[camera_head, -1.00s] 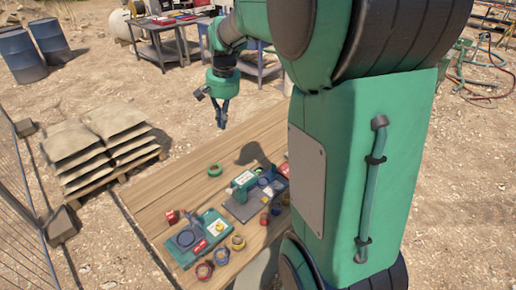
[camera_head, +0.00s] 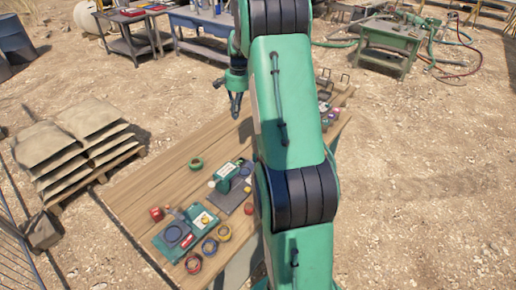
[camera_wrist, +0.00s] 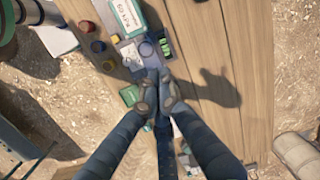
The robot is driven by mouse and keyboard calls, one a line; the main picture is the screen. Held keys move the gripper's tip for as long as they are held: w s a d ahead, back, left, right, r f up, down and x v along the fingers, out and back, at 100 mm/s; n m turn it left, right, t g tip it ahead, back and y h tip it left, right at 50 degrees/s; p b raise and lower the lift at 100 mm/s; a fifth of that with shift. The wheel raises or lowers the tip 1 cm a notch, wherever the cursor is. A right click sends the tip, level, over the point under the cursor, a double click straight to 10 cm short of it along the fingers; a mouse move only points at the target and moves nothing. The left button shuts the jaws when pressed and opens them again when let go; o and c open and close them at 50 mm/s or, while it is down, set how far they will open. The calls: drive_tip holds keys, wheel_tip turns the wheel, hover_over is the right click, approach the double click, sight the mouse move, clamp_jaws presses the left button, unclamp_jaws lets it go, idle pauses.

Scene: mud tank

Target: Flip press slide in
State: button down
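In the head view, a teal box-shaped device (camera_head: 230,178) with a dark grey flat plate (camera_head: 232,200) sits mid-table, partly hidden by my arm. A second teal device (camera_head: 172,250) with a dark round part and a red label lies nearer the front-left edge. My gripper (camera_head: 236,108) hangs above the far part of the table, apart from both devices. In the wrist view, my fingertips (camera_wrist: 158,90) are together with nothing visible between them. Past them show a teal-and-white box with lettering (camera_wrist: 127,17), a grey tray (camera_wrist: 129,55) and small green pieces (camera_wrist: 164,47).
Sacks on a pallet (camera_head: 75,140) stand left. The table's far-left part is bare.

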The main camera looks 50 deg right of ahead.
drive_tip(key=s+d+f+m+p, duration=0.1)
drive_tip(key=s+d+f+m, duration=0.1)
drive_tip(key=d+f, duration=0.5)
drive_tip(key=s+d+f+m+y+p, duration=0.1)
drive_tip(key=s+d+f+m, duration=0.1)
drive_tip(key=d+f, duration=0.6)
drive_tip(key=shift+s+d, duration=0.45)
drive_tip(key=shift+f, duration=0.2)
drive_tip(key=a+f, duration=0.1)
drive_tip(key=f, duration=0.2)
drive_tip(key=a+f, duration=0.2)
drive_tip(key=f, duration=0.1)
drive_tip(key=a+f, duration=0.2)
drive_tip(key=f, duration=0.1)
drive_tip(key=shift+a+f, duration=0.1)
drive_tip(key=shift+f, duration=0.1)
drive_tip(key=shift+a, duration=0.65)
